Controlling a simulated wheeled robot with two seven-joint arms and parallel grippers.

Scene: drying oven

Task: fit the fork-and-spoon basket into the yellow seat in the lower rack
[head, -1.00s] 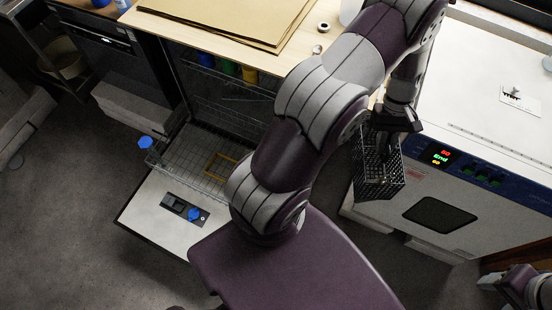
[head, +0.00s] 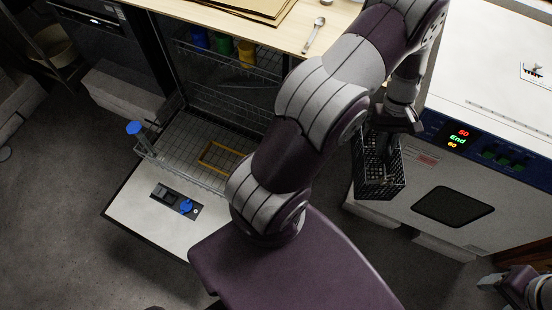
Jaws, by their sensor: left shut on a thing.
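The dark mesh fork-and-spoon basket (head: 379,175) hangs at the end of my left arm, in front of the white oven. My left gripper (head: 388,132) is shut on the basket at its top; the fingertips are largely hidden. The yellow seat (head: 219,158) is a rectangular frame on the floor of the lower rack (head: 185,140), left of my arm and well apart from the basket. My arm covers the rack's right part. My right gripper (head: 500,284) shows only partly at the lower right corner, and its fingers are not clear.
The open dishwasher door (head: 150,215) lies below the rack, with a blue knob (head: 186,206) on it. An upper rack holds coloured cups (head: 246,52). A wooden counter with a spoon (head: 314,35) is above. The oven (head: 455,165) stands close to the basket's right.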

